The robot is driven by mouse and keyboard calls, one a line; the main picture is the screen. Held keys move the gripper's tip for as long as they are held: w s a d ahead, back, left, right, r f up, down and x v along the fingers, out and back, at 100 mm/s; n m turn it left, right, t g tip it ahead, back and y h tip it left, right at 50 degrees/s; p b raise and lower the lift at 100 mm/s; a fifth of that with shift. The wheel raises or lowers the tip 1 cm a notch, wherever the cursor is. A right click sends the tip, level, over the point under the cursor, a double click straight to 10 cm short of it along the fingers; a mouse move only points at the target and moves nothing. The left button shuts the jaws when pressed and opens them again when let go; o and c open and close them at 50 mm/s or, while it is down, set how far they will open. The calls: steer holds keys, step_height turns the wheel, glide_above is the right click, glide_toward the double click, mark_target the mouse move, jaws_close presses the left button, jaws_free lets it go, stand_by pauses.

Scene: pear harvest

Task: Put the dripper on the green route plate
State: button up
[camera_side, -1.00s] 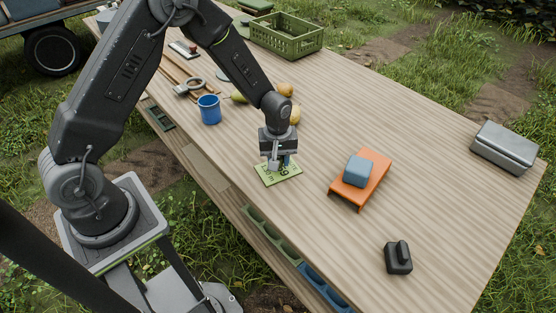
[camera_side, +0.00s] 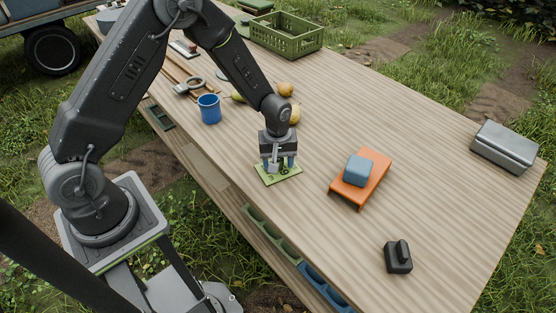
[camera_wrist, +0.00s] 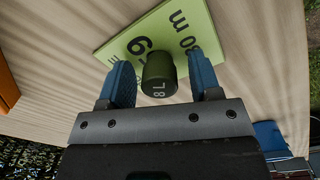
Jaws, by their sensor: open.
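The green route plate (camera_side: 292,175) lies flat on the wooden table below my gripper. In the wrist view the plate (camera_wrist: 158,26) shows printed dark characters. The dripper (camera_wrist: 158,76), a short dark green cylinder marked "8 L", appears to stand on the plate, between my blue fingertips. My gripper (camera_wrist: 162,78) is open, with a visible gap on both sides of the dripper. In the side view my gripper (camera_side: 279,164) is low over the plate, and the dripper is mostly hidden by the fingers.
An orange stand (camera_side: 372,185) with a blue-grey block (camera_side: 359,170) is to the right. A blue cup (camera_side: 209,109), pears (camera_side: 286,90) and a green crate (camera_side: 287,38) are farther back. A black object (camera_side: 398,258) and a metal box (camera_side: 504,147) stand at the right. Table between them is clear.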

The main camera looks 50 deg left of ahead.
steer(key=s+r+m+t, duration=0.1)
steer(key=s+r+m, duration=0.25)
steer(key=r, duration=1.75)
steer(key=s+r+m+t, duration=0.2)
steer(key=s+r, duration=0.3)
steer(key=s, duration=0.4)
steer(key=s+d+r+m+t, duration=0.1)
steer(key=s+r+m, duration=0.3)
steer(key=s, duration=0.5)
steer(key=shift+s+r+m+t, duration=0.15)
steer(key=shift+r+m+t, duration=0.2)
steer(key=shift+m+t, duration=0.35)
